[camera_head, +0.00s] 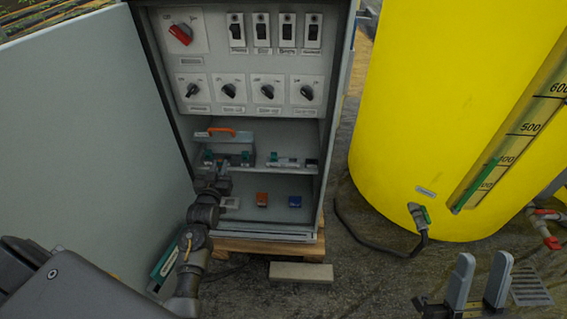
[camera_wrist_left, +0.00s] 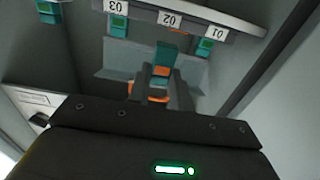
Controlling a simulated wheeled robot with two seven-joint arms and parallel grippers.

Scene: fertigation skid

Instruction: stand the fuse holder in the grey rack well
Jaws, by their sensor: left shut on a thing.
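My left gripper (camera_head: 216,168) reaches into the open cabinet, at the left part of the middle shelf. In the left wrist view, the left gripper (camera_wrist_left: 160,84) is shut on a teal fuse holder (camera_wrist_left: 166,52) with orange near its lower end. The holder is in line with the tag 02, between two other teal holders. I cannot tell whether it is still seated. The grey rack well (camera_head: 229,203) is on the cabinet floor, below the gripper and partly behind the arm. My right gripper (camera_head: 478,287) is open and empty at the lower right.
An orange well (camera_head: 262,199) and a blue well (camera_head: 294,201) stand right of the grey one. An orange handle (camera_head: 222,131) tops a cover above the shelf. The cabinet door (camera_head: 80,120) stands open at left. A yellow tank (camera_head: 430,110) is at right.

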